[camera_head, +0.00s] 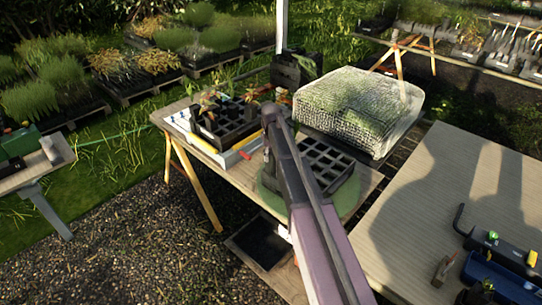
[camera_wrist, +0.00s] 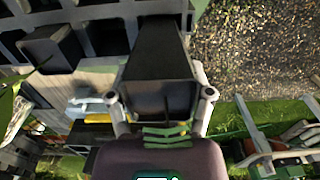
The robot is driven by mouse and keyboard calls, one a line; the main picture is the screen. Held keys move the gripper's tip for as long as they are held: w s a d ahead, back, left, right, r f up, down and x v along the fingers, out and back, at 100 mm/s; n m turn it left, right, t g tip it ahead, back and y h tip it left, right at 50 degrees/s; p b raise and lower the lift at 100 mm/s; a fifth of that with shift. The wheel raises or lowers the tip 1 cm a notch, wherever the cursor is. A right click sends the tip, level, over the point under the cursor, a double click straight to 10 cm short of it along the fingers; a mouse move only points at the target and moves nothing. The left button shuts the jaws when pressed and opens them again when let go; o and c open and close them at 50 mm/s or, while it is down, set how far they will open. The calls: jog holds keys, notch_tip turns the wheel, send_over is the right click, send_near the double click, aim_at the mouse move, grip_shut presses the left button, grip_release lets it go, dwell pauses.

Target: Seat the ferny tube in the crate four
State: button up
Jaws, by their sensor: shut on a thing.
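In the wrist view my gripper (camera_wrist: 160,98) is shut on a black, square, tapering tube (camera_wrist: 158,55), with a finger on each side. Whether it carries ferny leaves cannot be told. In the head view my arm hides the gripper and held tube. A black crate with many open square cells (camera_head: 325,168) stands on the wooden table, right of my arm. Another black crate (camera_head: 225,128) holding leafy plants stands to its left. Black crate cells (camera_wrist: 103,38) also show at the wrist view's upper left, beside the held tube. No crate number is readable.
A mesh-covered white box (camera_head: 358,105) stands at the table's back right. A dark container (camera_head: 296,72) stands at the back. A pale bench (camera_head: 455,205) with tools lies right. Gravel (camera_head: 130,225) lies in front.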

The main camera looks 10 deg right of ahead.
aim_at(272, 168)
jog(key=shift+f+b, duration=3)
jog(key=shift+f, duration=0.1)
jog(key=shift+s+f+b, duration=0.2)
jog(key=shift+s+b, duration=0.1)
jog(key=shift+b, duration=0.05)
jog(key=shift+o, duration=0.3)
jog(key=o, duration=1.1)
jog(key=shift+f, duration=0.1)
jog(key=shift+c, duration=0.2)
jog(key=shift+o, duration=0.6)
jog(key=shift+w+f, duration=0.15)
jog(key=shift+w, duration=0.05)
jog(key=shift+w+r, duration=0.15)
jog(key=shift+r, duration=0.1)
